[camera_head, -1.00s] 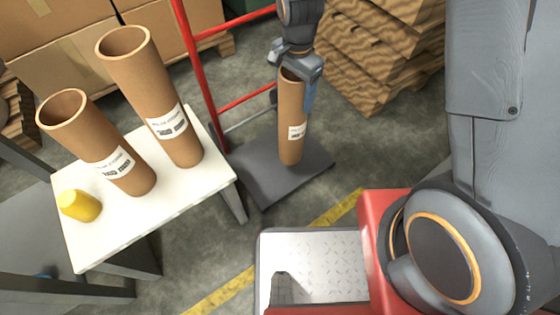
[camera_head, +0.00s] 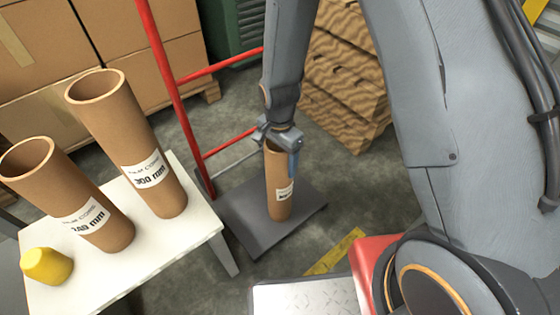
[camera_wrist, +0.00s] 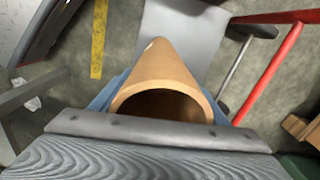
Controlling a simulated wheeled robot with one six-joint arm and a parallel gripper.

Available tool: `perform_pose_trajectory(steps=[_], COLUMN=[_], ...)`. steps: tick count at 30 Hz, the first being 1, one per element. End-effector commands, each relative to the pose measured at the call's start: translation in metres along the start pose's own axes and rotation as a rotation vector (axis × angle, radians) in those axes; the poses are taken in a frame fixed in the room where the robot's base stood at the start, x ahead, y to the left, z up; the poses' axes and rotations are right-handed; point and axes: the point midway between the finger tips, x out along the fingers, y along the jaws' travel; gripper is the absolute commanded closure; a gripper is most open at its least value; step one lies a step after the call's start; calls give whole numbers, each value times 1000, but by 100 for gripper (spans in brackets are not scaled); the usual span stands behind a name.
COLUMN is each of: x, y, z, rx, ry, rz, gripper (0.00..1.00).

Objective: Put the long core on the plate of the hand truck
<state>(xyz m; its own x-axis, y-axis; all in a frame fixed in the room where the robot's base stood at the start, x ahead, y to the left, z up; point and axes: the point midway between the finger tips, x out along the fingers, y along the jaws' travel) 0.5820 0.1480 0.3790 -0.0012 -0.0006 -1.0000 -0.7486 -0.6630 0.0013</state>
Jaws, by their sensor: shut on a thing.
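My gripper (camera_head: 280,150) is shut on the upper rim of a brown cardboard core (camera_head: 279,190). The core is upright, with a white label too small to read. In the wrist view the core (camera_wrist: 160,75) points away from me, its open end near. Its lower end shows over the dark grey plate (camera_head: 237,218) of the hand truck; I cannot tell whether it touches. The hand truck has a red frame (camera_head: 170,75). Two other cores stand on the white table: the taller one (camera_head: 125,130) at the back, the other (camera_head: 75,190) at the front left.
The white table (camera_head: 150,255) is left of the plate and carries a yellow object (camera_head: 46,266). Stacked brown corrugated sheets (camera_head: 345,80) stand behind to the right. Cardboard boxes (camera_head: 50,60) fill the back left. A yellow floor line (camera_head: 335,250) runs in front of the plate.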

Motion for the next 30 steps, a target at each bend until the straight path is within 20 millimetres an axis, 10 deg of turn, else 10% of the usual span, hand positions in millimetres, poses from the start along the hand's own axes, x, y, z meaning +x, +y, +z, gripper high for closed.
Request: perform_pose_trajectory(steps=[9, 10, 12, 23, 30], x=[2, 1, 1, -1, -37], y=[0, 0, 0, 0, -1], z=[0, 0, 0, 0, 0], rx=[0, 0, 0, 0, 0], ry=[0, 1, 1, 1, 2], rz=[-1, -1, -1, -1, -4], gripper=[75, 27, 15, 13, 13])
